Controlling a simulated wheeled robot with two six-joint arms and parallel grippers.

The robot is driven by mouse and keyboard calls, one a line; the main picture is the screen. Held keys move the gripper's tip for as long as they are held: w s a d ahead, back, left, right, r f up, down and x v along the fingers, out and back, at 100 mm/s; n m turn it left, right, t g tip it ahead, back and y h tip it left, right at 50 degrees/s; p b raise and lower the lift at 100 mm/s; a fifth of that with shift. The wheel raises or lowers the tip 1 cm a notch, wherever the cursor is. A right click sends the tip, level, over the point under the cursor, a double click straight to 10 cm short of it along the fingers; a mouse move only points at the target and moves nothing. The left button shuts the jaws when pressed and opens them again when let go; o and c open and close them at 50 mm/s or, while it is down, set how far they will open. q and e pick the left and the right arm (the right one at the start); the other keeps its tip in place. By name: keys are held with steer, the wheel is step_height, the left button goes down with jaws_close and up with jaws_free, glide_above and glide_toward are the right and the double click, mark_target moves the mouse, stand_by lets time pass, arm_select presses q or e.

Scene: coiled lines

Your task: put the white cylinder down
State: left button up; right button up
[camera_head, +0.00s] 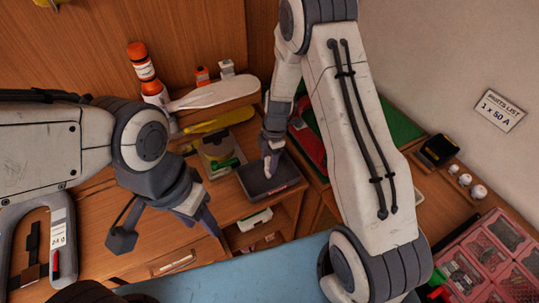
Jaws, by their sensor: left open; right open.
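My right gripper (269,170) points down over a dark flat box (284,185) on the wooden bench. It is open, and a small pale piece shows at its fingertips; I cannot tell whether that is the white cylinder or part of the gripper. My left gripper (204,222) is open at the lower left, in front of the bench edge, with nothing seen between its fingers. I cannot pick out the white cylinder for certain; my arms hide parts of the bench.
An orange and white bottle (143,68) stands at the back left. A grey case (220,152) lies left of the dark box. Small white balls (465,180) and a red compartment box (488,262) are at the right. A parts sign (501,110) hangs on the wall.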

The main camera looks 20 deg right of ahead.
step_height(320, 180, up, 12)
steer(key=d+b, duration=0.1)
steer(key=b, duration=0.3)
steer(key=s+a+r+m, duration=0.55)
steer(key=s+a, duration=0.35)
steer(key=s, duration=0.2)
steer(key=s+a+r+m, duration=0.2)
steer(key=s+m, duration=0.4)
steer(key=s, duration=0.8)
steer(key=shift+s+r+m, duration=0.15)
steer(key=shift+s+m, duration=0.2)
steer(key=shift+s, duration=0.05)
